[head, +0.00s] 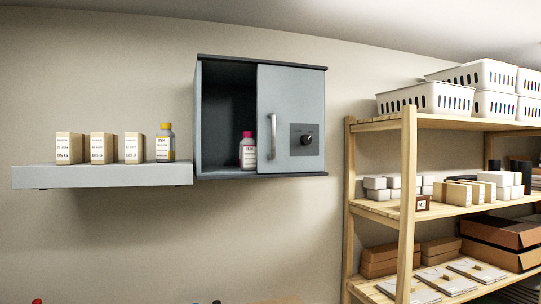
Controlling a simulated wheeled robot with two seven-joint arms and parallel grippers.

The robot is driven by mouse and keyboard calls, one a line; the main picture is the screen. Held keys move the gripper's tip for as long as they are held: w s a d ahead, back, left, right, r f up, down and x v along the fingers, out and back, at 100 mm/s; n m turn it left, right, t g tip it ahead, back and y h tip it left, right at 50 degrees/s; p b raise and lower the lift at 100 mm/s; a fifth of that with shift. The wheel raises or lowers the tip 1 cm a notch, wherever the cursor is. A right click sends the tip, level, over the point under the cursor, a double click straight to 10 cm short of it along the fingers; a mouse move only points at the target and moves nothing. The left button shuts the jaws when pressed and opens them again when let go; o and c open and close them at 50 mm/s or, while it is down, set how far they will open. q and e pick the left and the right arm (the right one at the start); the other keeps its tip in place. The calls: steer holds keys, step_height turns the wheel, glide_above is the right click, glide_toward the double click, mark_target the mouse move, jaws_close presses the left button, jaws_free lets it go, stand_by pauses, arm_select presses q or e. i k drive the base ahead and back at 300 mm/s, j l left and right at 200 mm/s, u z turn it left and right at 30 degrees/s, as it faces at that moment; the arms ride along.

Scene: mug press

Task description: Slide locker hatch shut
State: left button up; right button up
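A grey wall locker (198,115) with dark top and bottom edges hangs on the wall at upper middle. Its pale grey sliding hatch (297,100) covers the right half. The left half of the locker stands open and shows a dark inside. The hatch has a vertical bar handle (273,137) near its left edge and a dark plate with a round knob (306,139) on its right side. A white bottle with a pink cap (248,155) stands inside, near the hatch's left edge. Neither gripper is in view.
A grey wall shelf (100,176) left of the locker holds several tan boxes (103,148) and a yellow-capped bottle (165,145). A wooden rack (408,190) with white baskets (440,97) and boxes stands at right. The wall below the locker is clear.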

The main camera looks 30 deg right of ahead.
mark_target(290, 100)
steer(key=l+z, duration=0.15)
steer(key=z, duration=1.1)
